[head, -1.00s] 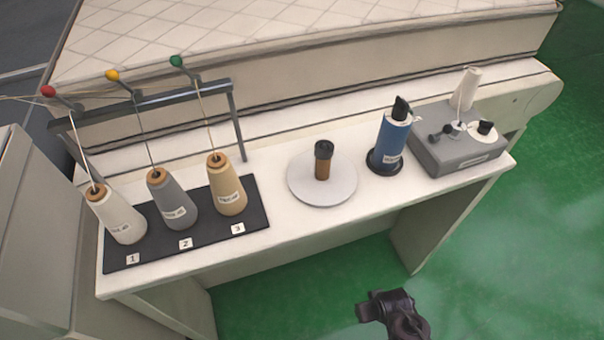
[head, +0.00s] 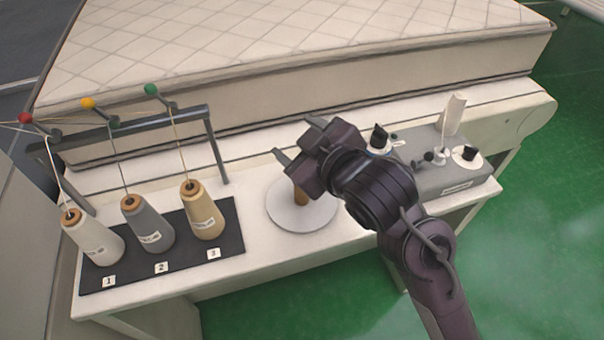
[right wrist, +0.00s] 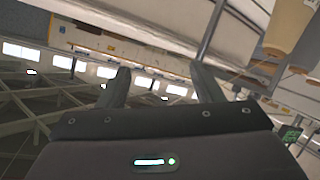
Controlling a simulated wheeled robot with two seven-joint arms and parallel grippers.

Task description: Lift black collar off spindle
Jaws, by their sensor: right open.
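The brown spindle (head: 301,197) stands on a round white disc (head: 287,217) near the middle of the bench. Only its lower part shows in the head view; the black collar on its top is hidden behind my right gripper. My right gripper (head: 295,137) is over the spindle area, with its fingers apart and pointing up and left. In the right wrist view the two fingers (right wrist: 160,82) are spread with nothing held between them. Whether the gripper touches the collar cannot be seen. My left gripper is not in view.
Three thread cones stand on a black mat (head: 190,258) at left, under a grey guide bar (head: 130,120). A grey winder box (head: 455,182) stands at right. The blue spool is largely hidden by my arm. A quilted mattress (head: 300,40) lies behind.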

